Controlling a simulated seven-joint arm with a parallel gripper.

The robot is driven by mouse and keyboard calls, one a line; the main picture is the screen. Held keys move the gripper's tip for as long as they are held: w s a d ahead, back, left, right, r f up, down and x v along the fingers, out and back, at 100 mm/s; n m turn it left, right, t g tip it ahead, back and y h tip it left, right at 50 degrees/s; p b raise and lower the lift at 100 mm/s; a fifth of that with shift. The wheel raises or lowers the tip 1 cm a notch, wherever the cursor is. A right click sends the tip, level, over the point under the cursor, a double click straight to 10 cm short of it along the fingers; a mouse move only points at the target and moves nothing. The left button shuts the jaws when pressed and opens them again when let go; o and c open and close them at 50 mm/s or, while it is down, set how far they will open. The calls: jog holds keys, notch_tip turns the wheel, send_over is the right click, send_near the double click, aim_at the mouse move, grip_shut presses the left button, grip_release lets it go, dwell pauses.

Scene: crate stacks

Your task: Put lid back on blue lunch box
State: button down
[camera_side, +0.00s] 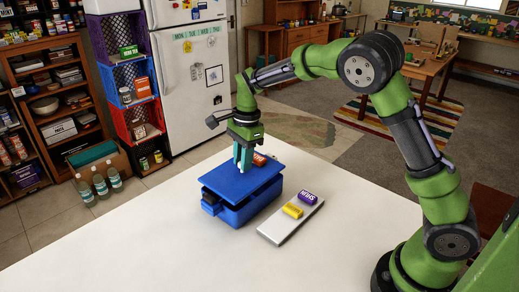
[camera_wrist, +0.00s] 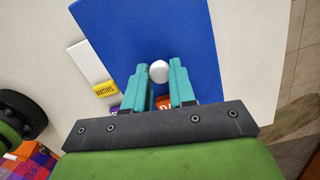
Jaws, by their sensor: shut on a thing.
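The blue lid (camera_side: 246,178) is a flat panel with a white knob (camera_wrist: 159,72). My gripper (camera_side: 242,166) points down with its teal fingers at the knob, shut on it; the fingers also show in the wrist view (camera_wrist: 164,88). The blue lunch box (camera_side: 247,208) stands on the white table directly under the lid. The lid lies over its top, with a dark gap showing at the near left corner, so it looks slightly raised or not flush. The lid hides the inside of the box. A dark part (camera_side: 210,204) shows on the box's left end.
A pale board (camera_side: 279,230) right of the box carries a yellow block (camera_side: 293,210) and a purple block (camera_side: 307,197). An orange block (camera_side: 259,159) shows at the lid's far edge; its support is unclear. The front of the white table (camera_side: 130,245) is clear.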

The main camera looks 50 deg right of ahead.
jog(key=shift+f, duration=1.15)
dwell(1.5)
jog(key=shift+c, duration=1.9)
grip_release()
jog(key=shift+r, duration=0.1)
jog(key=shift+r, duration=3.4)
grip_shut()
